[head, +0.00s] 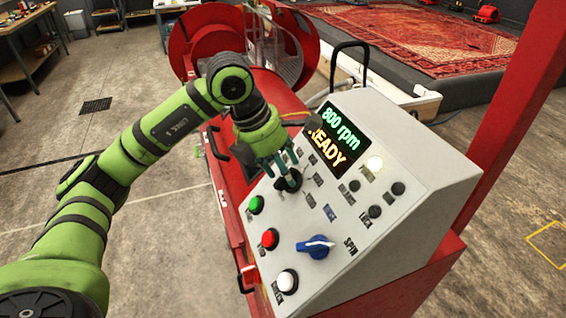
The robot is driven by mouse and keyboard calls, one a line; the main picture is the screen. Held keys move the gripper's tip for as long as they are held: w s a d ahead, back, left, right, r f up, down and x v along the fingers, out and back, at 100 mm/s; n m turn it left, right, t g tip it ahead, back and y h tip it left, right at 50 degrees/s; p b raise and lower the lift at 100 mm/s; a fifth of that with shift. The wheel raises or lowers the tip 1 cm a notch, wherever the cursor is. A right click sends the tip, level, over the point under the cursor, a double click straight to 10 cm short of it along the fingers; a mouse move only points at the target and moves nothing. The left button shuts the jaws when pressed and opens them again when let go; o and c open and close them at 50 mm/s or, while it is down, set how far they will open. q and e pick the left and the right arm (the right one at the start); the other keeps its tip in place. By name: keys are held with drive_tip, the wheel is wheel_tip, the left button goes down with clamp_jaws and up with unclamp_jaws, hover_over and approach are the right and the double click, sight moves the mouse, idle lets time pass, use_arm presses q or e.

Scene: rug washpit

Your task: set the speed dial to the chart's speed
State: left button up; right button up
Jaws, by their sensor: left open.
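The sloped grey control panel (335,215) fills the middle right. Its display (338,138) reads "800 rpm" in green and "READY" in yellow. A black dial (290,182) sits on the panel left of the display, with small labels around it too small to read. My left gripper (284,170) is open, its fingers pointing down at the black dial and partly hiding it. I cannot tell whether they touch it. A blue knob (316,247) marked "SPIN" is lower on the panel. No speed chart can be made out. My right gripper is not in view.
Green (256,205), red (269,239) and white (287,282) buttons line the panel's left edge. A white lamp (374,163) glows beside the display. Behind are a red drum machine (275,90) and a patterned rug (410,40). The floor at left is mostly clear.

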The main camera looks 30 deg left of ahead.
use_arm(q)
drive_tip(key=shift+f, duration=0.15)
clamp_jaws()
drive_tip(key=n, duration=0.1)
drive_tip(key=n+g+h, duration=0.1)
drive_tip(key=n, duration=0.1)
drive_tip(key=shift+w+a+f+b, duration=0.15)
drive_tip(key=shift+a+b, duration=0.15)
drive_tip(key=shift+a+f+n+g+h, duration=0.1)
drive_tip(key=shift+a+n+g+h, duration=0.1)
drive_tip(key=shift+n+h, duration=0.5)
drive_tip(key=shift+a+f+n+g+h, duration=0.15)
drive_tip(key=shift+n+h, duration=0.25)
drive_tip(key=shift+n, duration=0.6)
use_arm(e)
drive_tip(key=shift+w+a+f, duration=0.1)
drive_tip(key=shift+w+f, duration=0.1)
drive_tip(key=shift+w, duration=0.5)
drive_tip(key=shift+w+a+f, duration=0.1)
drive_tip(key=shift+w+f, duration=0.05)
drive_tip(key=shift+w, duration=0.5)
use_arm(q)
drive_tip(key=shift+d+r, duration=0.1)
unclamp_jaws()
